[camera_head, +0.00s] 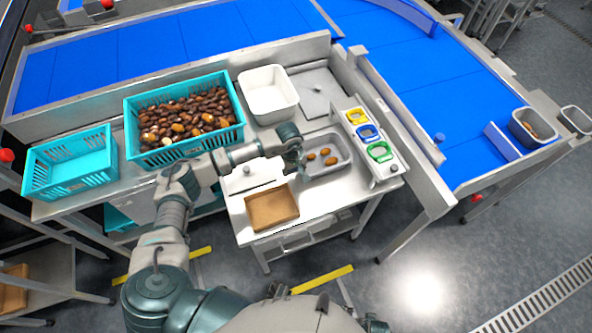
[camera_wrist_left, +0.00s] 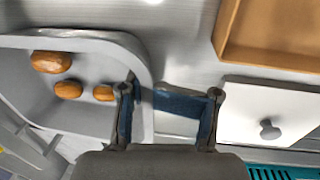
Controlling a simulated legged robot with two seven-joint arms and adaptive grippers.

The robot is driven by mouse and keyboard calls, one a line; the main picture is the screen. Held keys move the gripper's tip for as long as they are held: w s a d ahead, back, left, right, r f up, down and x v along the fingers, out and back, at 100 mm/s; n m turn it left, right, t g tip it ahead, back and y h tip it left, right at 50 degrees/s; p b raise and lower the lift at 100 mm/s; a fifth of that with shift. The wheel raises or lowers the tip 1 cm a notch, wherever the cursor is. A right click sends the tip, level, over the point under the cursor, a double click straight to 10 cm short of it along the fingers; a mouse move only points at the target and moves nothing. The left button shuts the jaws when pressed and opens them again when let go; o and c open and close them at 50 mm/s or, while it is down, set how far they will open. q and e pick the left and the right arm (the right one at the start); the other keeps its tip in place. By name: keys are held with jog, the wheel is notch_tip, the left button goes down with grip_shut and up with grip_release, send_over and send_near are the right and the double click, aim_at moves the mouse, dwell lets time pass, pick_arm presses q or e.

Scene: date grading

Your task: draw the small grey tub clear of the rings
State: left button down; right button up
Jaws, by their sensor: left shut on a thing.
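The small grey tub (camera_head: 342,165) stands on the steel table and holds three brown dates (camera_head: 330,160). It also shows at the left of the left wrist view (camera_wrist_left: 146,75). The rings, yellow (camera_head: 349,117), blue (camera_head: 359,133) and green (camera_head: 371,153), lie in a row on a pale sloped rack just right of the tub. My left gripper (camera_head: 298,158) is at the tub's left side, shut on its wall. In the left wrist view (camera_wrist_left: 168,105) one finger is over the tub and the other outside it. My right gripper is not in view.
A wooden tray (camera_head: 272,224) and a white lid with a knob (camera_head: 262,180) lie left of the tub. A white bin (camera_head: 267,72) and a turquoise crate of dates (camera_head: 190,150) stand behind. Bare table lies in front of the tub (camera_head: 325,200).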

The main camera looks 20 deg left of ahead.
pick_arm(q)
jog(key=c, duration=0.8)
grip_release()
jog(key=shift+d, duration=0.15)
jog(key=o, duration=0.3)
jog(key=shift+o, duration=0.2)
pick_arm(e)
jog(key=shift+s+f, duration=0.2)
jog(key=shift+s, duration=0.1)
pick_arm(q)
jog(key=shift+r, duration=0.1)
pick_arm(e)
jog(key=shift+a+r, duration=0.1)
pick_arm(q)
notch_tip(320, 180, up, 12)
jog(key=a, duration=0.1)
jog(key=shift+s+a+f, duration=0.2)
jog(key=shift+s, duration=0.25)
